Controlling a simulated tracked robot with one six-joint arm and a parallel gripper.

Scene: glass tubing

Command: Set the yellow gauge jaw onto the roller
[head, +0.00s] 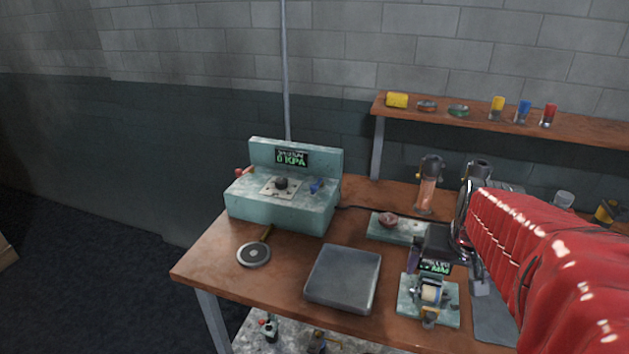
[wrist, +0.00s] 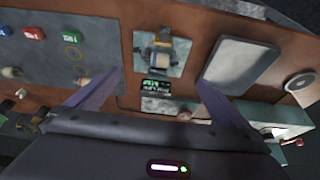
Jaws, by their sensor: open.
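The gauge (head: 445,306) is a pale green plate on the bench's front right, with a small lit display (head: 435,267) behind it. A pale cream roller (head: 431,294) lies in its metal frame. The yellow gauge jaw (head: 429,316) is a small part at the front of this gauge, near the roller; whether they touch is too small to tell. In the wrist view the gauge plate (wrist: 177,66) shows beyond and between my fingers. My gripper (wrist: 159,78) is open and empty, its two purple fingers spread wide, above and behind the gauge. My red arm hides the bench's right side.
A grey square slab (head: 343,278) lies left of the gauge. A green pressure unit (head: 280,205) stands at the back left, with a round disc (head: 254,253) before it. A green block (head: 398,231) and glass tube (head: 428,188) stand behind. A shelf (head: 450,118) holds coloured pieces.

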